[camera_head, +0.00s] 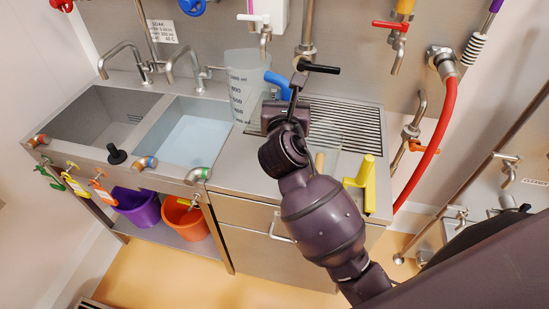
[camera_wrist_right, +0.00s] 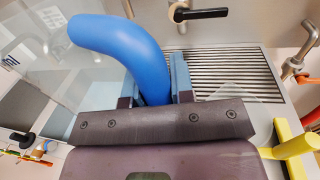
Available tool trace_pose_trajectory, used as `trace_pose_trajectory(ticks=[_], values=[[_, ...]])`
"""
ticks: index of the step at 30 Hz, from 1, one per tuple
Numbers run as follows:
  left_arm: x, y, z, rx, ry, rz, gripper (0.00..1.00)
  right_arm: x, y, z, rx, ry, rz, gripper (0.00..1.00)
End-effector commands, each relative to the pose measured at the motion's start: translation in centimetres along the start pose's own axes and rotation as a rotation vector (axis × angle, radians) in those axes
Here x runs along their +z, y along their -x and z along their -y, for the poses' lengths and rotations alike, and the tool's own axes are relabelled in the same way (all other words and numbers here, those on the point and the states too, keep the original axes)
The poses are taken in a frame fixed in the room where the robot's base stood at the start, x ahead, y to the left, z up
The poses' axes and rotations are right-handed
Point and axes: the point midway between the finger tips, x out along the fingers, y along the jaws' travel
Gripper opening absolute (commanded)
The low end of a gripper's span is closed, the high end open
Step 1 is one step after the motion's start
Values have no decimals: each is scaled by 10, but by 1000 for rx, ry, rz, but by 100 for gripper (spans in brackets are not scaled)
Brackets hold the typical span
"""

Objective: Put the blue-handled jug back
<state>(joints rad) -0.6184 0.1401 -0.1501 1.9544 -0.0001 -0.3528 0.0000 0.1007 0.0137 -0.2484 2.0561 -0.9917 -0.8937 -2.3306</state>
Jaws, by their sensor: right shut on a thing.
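The blue-handled jug (camera_head: 243,78) is clear, with printed volume marks, and stands upright in the head view at the back of the counter, just right of the sinks. Its curved blue handle (camera_wrist_right: 128,52) fills the middle of the wrist view. My right gripper (camera_head: 287,103) is shut on this handle; in the wrist view its fingers (camera_wrist_right: 153,92) are on both sides of it. The jug's lower part is partly behind my gripper, and I cannot tell whether its base touches the counter. My left gripper is not in view.
A ribbed drainer (camera_head: 350,122) lies right of the jug. A clear jug with a yellow handle (camera_head: 362,177) is at the counter's front right, partly behind my arm. Two sinks (camera_head: 200,132) are left. Taps and a red hose (camera_head: 437,135) line the wall.

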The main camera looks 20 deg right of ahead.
Motion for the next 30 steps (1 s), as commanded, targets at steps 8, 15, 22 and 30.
trace_pose_trajectory(ticks=[8,15,22,30], values=[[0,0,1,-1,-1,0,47,-63,0,0,-1,4,-4,0],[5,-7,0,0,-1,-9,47,-113,0,0,0,2,-2,0],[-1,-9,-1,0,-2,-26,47,-134,0,0,-1,1,-1,0],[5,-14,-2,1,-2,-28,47,-166,1,1,0,4,-1,0]])
